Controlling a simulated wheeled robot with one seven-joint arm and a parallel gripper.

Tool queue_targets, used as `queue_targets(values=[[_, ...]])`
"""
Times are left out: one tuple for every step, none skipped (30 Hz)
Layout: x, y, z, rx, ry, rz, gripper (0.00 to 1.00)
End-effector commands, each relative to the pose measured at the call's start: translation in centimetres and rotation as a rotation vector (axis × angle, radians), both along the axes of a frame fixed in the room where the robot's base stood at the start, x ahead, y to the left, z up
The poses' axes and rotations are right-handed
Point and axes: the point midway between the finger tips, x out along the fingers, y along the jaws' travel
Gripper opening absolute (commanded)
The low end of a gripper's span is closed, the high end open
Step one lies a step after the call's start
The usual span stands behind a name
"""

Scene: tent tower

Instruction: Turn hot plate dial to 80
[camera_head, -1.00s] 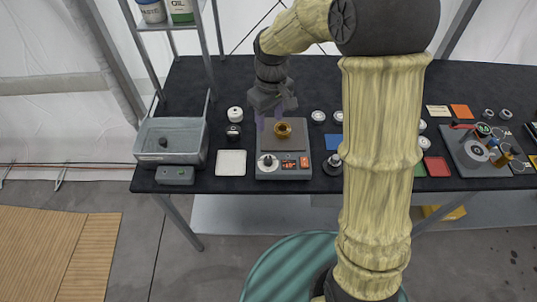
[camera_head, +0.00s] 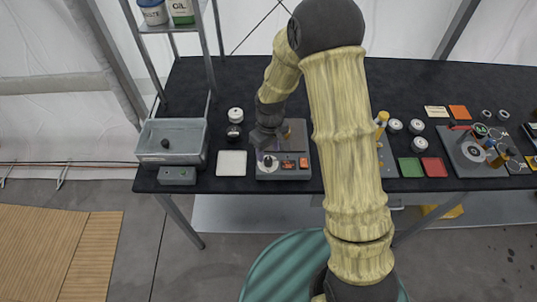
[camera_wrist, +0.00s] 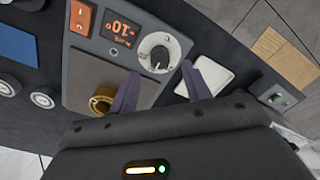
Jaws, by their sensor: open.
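The hot plate is a grey box (camera_head: 298,172) at the front of the black table. Its dial is a white disc with a dark knob (camera_head: 268,162) at the front left, also clear in the wrist view (camera_wrist: 160,55). Beside it, in the wrist view, is an orange-lit display (camera_wrist: 123,29) with characters that look like 10, hard to read for sure. My gripper (camera_wrist: 160,88) has two purple fingers, apart and empty. The dial shows beyond and between the fingertips, apparently not touched. In the head view my gripper (camera_head: 267,142) hangs just behind the dial and hides part of the plate.
A brass object (camera_wrist: 102,100) sits on the plate's top, close to one finger. An orange switch (camera_wrist: 81,16) is on the front panel. A white square tray (camera_head: 231,163) lies left of the hot plate, and a grey bin (camera_head: 148,158) further left. Coloured squares lie to the right.

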Motion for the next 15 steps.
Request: queue_targets(values=[[-0.2,0.0,-0.8,-0.002,0.006,0.0,0.48],[-0.2,0.0,-1.2,-0.002,0.004,0.001,0.48],[-0.2,0.0,-1.8,-0.002,0.005,0.001,0.48],[-0.2,0.1,-2.2,-0.001,0.004,0.001,0.48],[-0.1,0.1,-2.5,-0.001,0.003,0.001,0.48],[-0.2,0.1,-2.9,-0.001,0.003,0.001,0.48],[-0.2,0.1,-3.2,-0.001,0.003,0.001,0.48],[-0.1,0.1,-3.4,0.0,0.002,0.001,0.48],[-0.1,0.1,-3.6,-0.001,0.001,0.001,0.48],[-0.1,0.1,-3.7,-0.001,0.001,0.001,0.48],[-0.1,0.1,-3.8,-0.001,0.001,0.001,0.48],[-0.1,0.1,-3.9,-0.001,0.001,0.001,0.48],[-0.1,0.1,-3.9,0.0,0.0,0.001,0.48],[-0.1,0.1,-3.9,0.0,0.0,0.001,0.48],[-0.1,0.1,-3.9,0.0,0.0,0.001,0.48]])
